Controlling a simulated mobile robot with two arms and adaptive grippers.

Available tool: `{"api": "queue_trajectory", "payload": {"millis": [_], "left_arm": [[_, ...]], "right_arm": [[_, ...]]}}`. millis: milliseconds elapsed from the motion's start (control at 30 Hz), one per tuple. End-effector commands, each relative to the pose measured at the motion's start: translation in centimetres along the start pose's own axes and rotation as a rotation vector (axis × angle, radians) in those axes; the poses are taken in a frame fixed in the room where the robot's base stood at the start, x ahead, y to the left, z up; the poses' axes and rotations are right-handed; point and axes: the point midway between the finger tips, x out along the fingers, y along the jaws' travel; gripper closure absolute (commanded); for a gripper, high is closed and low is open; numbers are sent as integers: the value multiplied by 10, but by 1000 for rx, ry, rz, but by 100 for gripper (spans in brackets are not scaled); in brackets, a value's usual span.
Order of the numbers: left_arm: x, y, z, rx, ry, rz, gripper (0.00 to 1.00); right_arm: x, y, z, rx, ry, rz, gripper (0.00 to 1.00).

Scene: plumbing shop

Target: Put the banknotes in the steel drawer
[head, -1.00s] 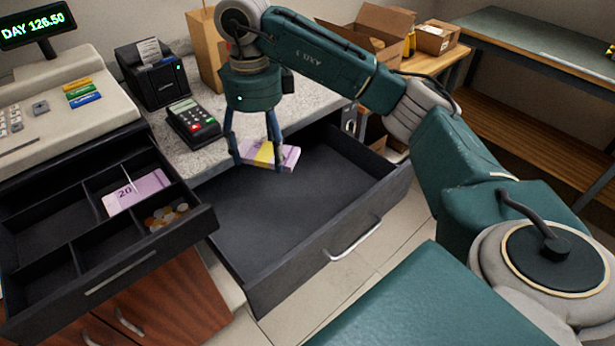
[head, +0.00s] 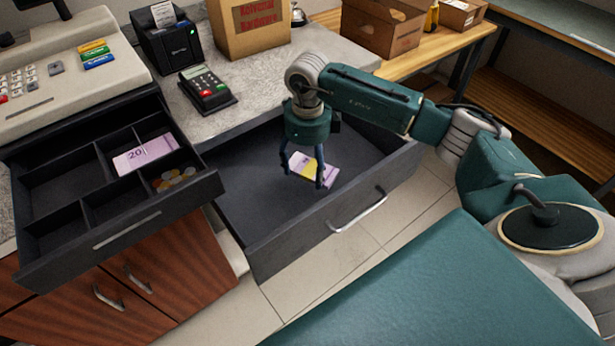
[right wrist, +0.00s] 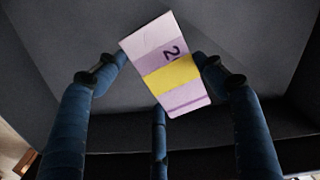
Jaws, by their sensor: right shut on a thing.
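A bundle of purple banknotes with a yellow band (head: 314,168) is between the fingers of my right gripper (head: 306,175), which is shut on it. The bundle also shows in the right wrist view (right wrist: 170,66), between the blue fingers (right wrist: 160,80). Gripper and bundle are over the inside of the open dark steel drawer (head: 255,180); I cannot tell how far above its floor. More purple notes marked 20 (head: 145,153) lie in a compartment of the open till drawer (head: 110,250) at the left. My left gripper is not in view.
Coins (head: 175,179) lie in the till drawer. A card terminal (head: 207,90), a receipt printer (head: 170,45) and a cardboard box (head: 248,28) stand on the counter. The steel drawer's handle (head: 358,212) faces the tiled floor. The drawer looks otherwise empty.

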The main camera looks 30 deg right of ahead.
Motion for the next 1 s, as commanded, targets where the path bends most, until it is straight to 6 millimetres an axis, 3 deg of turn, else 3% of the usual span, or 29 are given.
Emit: {"api": "queue_trajectory", "payload": {"millis": [233,433,833,867,933,1000], "left_arm": [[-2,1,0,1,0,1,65],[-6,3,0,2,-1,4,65],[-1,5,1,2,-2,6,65],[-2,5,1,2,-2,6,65],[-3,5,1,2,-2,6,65],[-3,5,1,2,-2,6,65]], "right_arm": [[19,0,0,0,0,1,57],[48,1,0,0,2,2,57],[56,0,0,0,-1,0,57],[55,0,0,0,-1,0,27],[55,0,0,0,0,0,13],[55,0,0,0,0,0,12]]}}
